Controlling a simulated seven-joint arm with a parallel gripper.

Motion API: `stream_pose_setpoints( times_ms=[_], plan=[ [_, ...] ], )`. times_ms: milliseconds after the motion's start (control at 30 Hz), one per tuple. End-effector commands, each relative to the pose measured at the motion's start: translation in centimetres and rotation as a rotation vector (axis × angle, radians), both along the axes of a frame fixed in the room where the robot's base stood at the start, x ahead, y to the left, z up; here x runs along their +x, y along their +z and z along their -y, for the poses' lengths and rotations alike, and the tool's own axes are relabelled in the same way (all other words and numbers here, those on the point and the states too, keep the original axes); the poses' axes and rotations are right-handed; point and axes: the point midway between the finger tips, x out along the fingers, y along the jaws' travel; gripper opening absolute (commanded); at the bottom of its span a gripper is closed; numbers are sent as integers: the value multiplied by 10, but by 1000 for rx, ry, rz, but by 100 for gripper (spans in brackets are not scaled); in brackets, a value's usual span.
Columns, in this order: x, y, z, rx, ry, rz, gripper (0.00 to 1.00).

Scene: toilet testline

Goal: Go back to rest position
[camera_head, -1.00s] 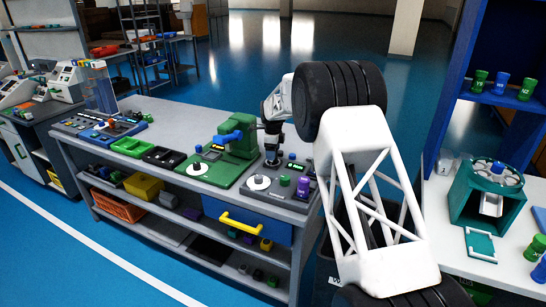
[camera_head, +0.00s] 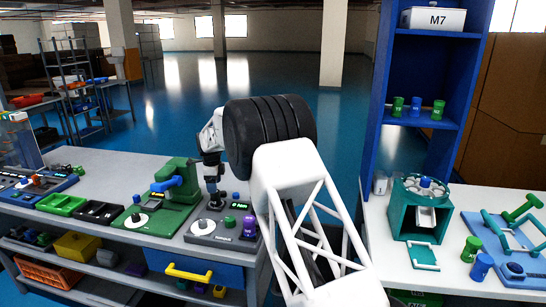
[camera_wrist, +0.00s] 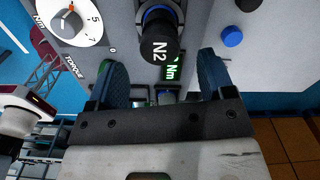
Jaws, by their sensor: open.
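My gripper (camera_head: 212,190) hangs at the end of my white arm, over the grey torque station (camera_head: 201,238) on the left bench. In the wrist view my gripper (camera_wrist: 161,75) is open, with its two dark fingers spread apart. A black cylinder marked N2 (camera_wrist: 160,48) with a blue ring shows just beyond the gap between the fingertips. Nothing appears clamped. A white torque dial (camera_wrist: 75,20) and a green Nm display (camera_wrist: 172,68) are on the panel near the fingers. In the head view my arm's black joint and white lattice link hide part of the floor and bench end.
A green press (camera_head: 175,187) stands left of the torque station, and a purple piece (camera_head: 249,228) sits at its right. A blue shelf (camera_head: 420,115) and white table (camera_head: 459,285) with a teal machine (camera_head: 418,205) stand right. Open floor lies behind.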

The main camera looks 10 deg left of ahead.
Motion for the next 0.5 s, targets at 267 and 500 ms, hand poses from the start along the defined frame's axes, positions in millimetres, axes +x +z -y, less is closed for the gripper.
stream_pose_setpoints(
  times_ms=[267, 500],
  plan=[
    [-1, 16, 18, 3, 24, 5, 75],
    [-8, 55, 67, 9, 95, 16, 75]
  ],
)
